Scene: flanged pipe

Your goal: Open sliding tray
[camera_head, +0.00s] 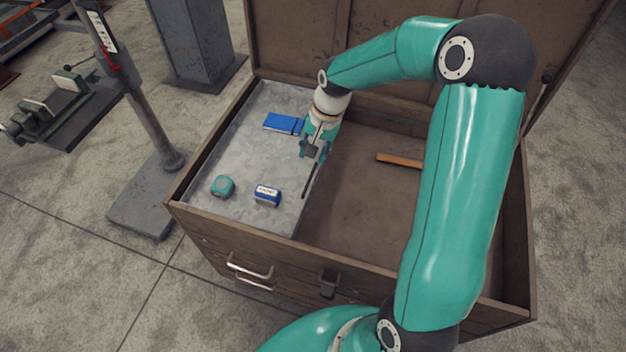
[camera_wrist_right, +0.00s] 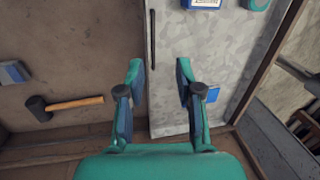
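The sliding tray (camera_head: 240,160) is a grey metal panel across the left part of an open brown chest; it also shows in the wrist view (camera_wrist_right: 215,60). A thin dark handle bar (camera_head: 312,180) lies along the tray's right edge; in the wrist view the handle (camera_wrist_right: 152,35) runs along the left edge. My right gripper (camera_head: 315,152) points down over this edge near the bar's far end. In the wrist view my right gripper (camera_wrist_right: 160,68) is open, its fingers on either side of the handle's line; nothing is held. Contact with the bar cannot be told. My left gripper is not in view.
A blue notebook (camera_head: 283,123), a teal tape measure (camera_head: 222,186) and a blue box (camera_head: 267,196) lie on the tray. A wooden-handled hammer (camera_wrist_right: 70,104) and a blue-grey item (camera_wrist_right: 13,73) lie on the chest floor. A raised lid (camera_head: 300,40) stands behind; chest walls surround everything.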

